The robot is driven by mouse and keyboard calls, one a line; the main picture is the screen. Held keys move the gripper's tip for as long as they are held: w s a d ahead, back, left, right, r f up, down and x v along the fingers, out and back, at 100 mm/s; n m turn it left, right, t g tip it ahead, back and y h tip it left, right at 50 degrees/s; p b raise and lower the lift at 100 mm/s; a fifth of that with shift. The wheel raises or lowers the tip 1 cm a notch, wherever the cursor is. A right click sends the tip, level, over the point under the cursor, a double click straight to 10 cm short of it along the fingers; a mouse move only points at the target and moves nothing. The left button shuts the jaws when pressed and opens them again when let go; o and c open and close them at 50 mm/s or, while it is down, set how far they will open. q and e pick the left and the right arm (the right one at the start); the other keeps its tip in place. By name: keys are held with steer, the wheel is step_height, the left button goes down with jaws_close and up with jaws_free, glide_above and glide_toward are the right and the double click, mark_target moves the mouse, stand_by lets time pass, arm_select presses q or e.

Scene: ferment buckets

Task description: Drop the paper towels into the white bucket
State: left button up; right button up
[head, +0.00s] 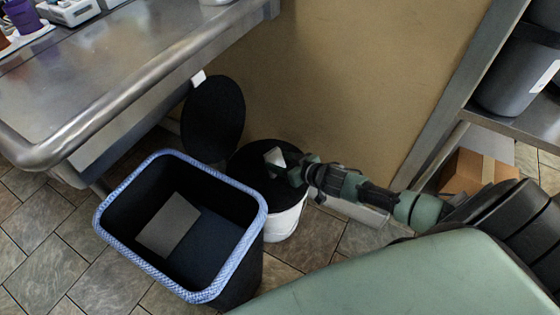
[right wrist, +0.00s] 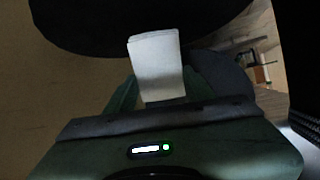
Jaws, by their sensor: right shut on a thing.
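The white bucket (head: 286,222) stands on the floor in the middle of the head view, with a dark round top. A black round disc (head: 213,118), seemingly its lid, stands upright behind it to the left. My right gripper (head: 285,168) is over the bucket's dark top and shut on the paper towels (head: 274,157), a small white folded stack. In the right wrist view the paper towels (right wrist: 158,62) stick out from between the green fingers (right wrist: 160,98), in front of a dark round shape. My left gripper is not in view.
A black bin with a blue rim (head: 128,258) stands left of the bucket, with a flat grey piece inside. A steel counter (head: 110,70) is at the upper left. A tan panel (head: 340,80) is behind. A cardboard box (head: 480,170) and shelf (head: 520,122) are at right.

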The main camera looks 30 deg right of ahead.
steer(key=shift+w+a, duration=0.1)
steer(key=shift+w+a, duration=0.15)
steer(key=shift+w, duration=0.15)
steer(key=shift+w+a, duration=0.5)
steer(key=shift+w, duration=0.35)
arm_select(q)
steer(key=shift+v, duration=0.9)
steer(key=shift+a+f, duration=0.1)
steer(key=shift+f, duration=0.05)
arm_select(e)
steer(key=o, duration=1.3)
steer(key=shift+c, duration=0.2)
steer(key=o, duration=0.5)
